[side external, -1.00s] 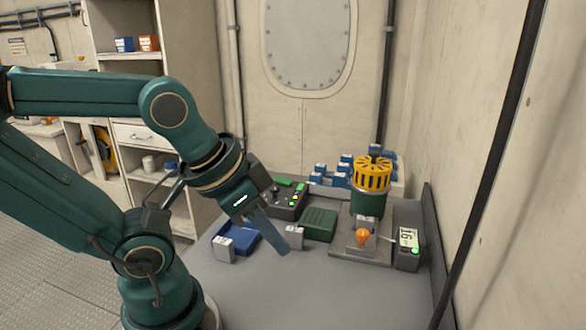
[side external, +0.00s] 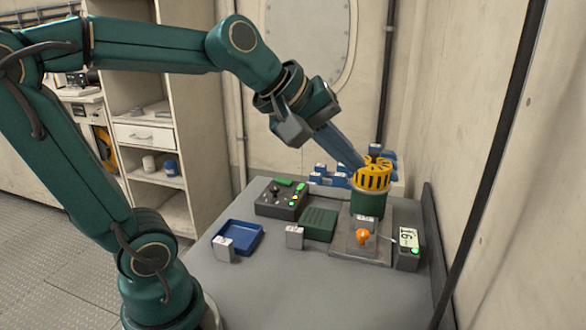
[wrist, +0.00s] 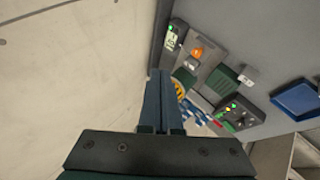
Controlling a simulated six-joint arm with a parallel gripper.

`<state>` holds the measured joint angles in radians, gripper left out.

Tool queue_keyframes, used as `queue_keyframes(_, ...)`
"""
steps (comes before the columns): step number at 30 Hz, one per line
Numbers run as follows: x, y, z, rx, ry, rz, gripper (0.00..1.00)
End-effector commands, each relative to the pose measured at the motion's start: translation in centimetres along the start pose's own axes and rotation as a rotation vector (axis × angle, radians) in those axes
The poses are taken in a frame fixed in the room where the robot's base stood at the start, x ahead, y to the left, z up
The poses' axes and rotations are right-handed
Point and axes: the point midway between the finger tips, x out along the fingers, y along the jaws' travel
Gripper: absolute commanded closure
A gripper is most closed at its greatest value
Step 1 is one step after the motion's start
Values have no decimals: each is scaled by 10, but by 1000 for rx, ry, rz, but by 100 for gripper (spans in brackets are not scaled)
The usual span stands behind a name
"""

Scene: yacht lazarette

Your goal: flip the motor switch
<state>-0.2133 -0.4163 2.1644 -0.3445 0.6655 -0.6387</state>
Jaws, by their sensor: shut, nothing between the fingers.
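The motor is a dark green cylinder (side external: 368,204) with a slotted yellow cap (side external: 373,178), on a grey base plate (side external: 350,250). An orange knob or lever (side external: 363,237), probably the switch, sits on the plate in front of it, beside a small grey label. My gripper (side external: 362,164) is shut and empty, its tips at the yellow cap's upper left; I cannot tell whether they touch. In the wrist view, my shut fingers (wrist: 160,76) partly hide the yellow cap (wrist: 179,90), and the orange part (wrist: 197,53) shows to their right.
A display box (side external: 408,250) with a green light stands right of the plate. A control box (side external: 282,200), green ribbed block (side external: 318,223), blue tray (side external: 237,238) and grey label blocks (side external: 294,238) stand left. Blue parts (side external: 330,177) lie behind. The bench front is clear.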

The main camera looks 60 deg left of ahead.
Motion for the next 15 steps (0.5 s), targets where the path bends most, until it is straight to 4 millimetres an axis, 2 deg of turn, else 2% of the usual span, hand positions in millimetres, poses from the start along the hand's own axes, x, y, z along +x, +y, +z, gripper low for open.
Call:
queue_keyframes(1, 9, 5, -22, -123, 26, 2, 100)
queue_keyframes(4, 22, 10, -62, -351, 77, 19, 100)
queue_keyframes(8, 39, 2, -118, -630, 149, 41, 100)
queue_keyframes(11, 50, -14, -161, -828, 208, 55, 100)
queue_keyframes(15, 62, -51, -215, -1068, 291, 69, 100)
